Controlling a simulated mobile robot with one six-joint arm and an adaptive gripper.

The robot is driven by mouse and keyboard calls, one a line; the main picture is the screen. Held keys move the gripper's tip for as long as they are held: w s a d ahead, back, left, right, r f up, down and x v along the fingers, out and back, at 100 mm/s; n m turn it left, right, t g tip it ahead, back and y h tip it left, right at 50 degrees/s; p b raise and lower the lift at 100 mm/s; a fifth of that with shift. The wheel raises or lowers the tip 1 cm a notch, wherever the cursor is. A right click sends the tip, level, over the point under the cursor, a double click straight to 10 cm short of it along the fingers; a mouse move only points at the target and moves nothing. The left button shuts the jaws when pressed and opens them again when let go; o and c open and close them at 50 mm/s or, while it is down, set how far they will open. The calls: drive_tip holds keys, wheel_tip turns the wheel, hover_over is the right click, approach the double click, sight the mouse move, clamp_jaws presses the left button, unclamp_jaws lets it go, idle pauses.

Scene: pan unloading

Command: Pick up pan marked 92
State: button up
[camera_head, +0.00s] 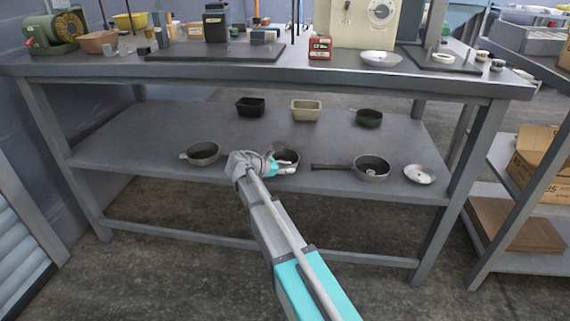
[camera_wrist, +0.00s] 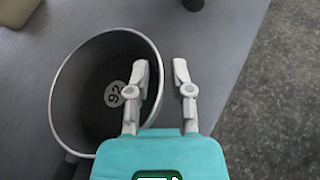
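The pan marked 92 (camera_wrist: 75,105) is a dark round pan on the grey shelf, with a white round label reading 92 on its inside bottom. In the head view this pan (camera_head: 288,154) is partly hidden behind my gripper (camera_head: 285,167). In the wrist view my gripper (camera_wrist: 161,64) is open at the pan's right side. One finger shows over the pan's inside and the other outside its rim, with the wall between them. Whether either finger touches the wall I cannot tell. A dark handle end shows at the lower left of the wrist view.
The cluttered tabletop (camera_head: 110,68) is above.

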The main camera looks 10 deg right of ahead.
clamp_jaws()
drive_tip(key=shift+r, duration=0.2)
wheel_tip(320, 180, up, 2)
drive_tip(key=shift+p, duration=1.15)
drive_tip(key=s+a+r+p, duration=0.6)
drive_tip(key=s+r+p, duration=0.4)
drive_tip(key=s, duration=0.2)
drive_tip(key=shift+s+a+r+p, duration=0.2)
drive_tip(key=shift+r+p, duration=0.1)
drive_tip(key=shift+p, duration=0.05)
